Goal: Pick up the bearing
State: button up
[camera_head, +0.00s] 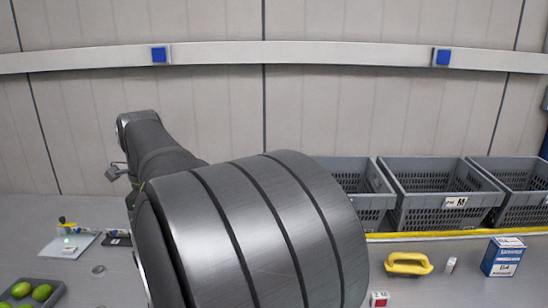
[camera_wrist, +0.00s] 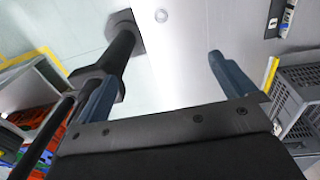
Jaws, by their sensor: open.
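I cannot make out the bearing for certain in either view. A small round grey piece (camera_head: 98,269) lies on the grey table at the left in the head view, too small to identify. A small pale disc (camera_wrist: 161,15) shows near the top of the wrist view; I cannot tell whether it is the bearing. My gripper (camera_wrist: 162,68) shows in the wrist view with its two blue fingers wide apart and nothing between them. My arm fills the middle of the head view and hides much of the table; the gripper's fingers are not visible there.
Grey crates (camera_head: 440,198) stand along the back right, behind a yellow strip (camera_head: 455,234). A yellow handled object (camera_head: 407,264) and a blue-white box (camera_head: 503,257) stand in front. At the left are a tray (camera_head: 54,297) with green fruit and a light plate (camera_head: 62,250).

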jog(key=c, duration=0.7)
jog(key=f+n, duration=0.8)
jog(key=n, duration=0.2)
jog(key=f+n, duration=0.9)
jog(key=n, duration=0.2)
jog(key=w+f+n, duration=0.1)
jog(key=f+n, duration=0.8)
jog(key=n, duration=0.2)
jog(key=shift+d+f, duration=0.1)
jog(key=shift+d, duration=0.05)
jog(key=shift+s+f, duration=0.25)
jog(key=shift+f, duration=1.1)
jog(key=shift+s+f, duration=0.2)
jog(key=shift+f, duration=1.15)
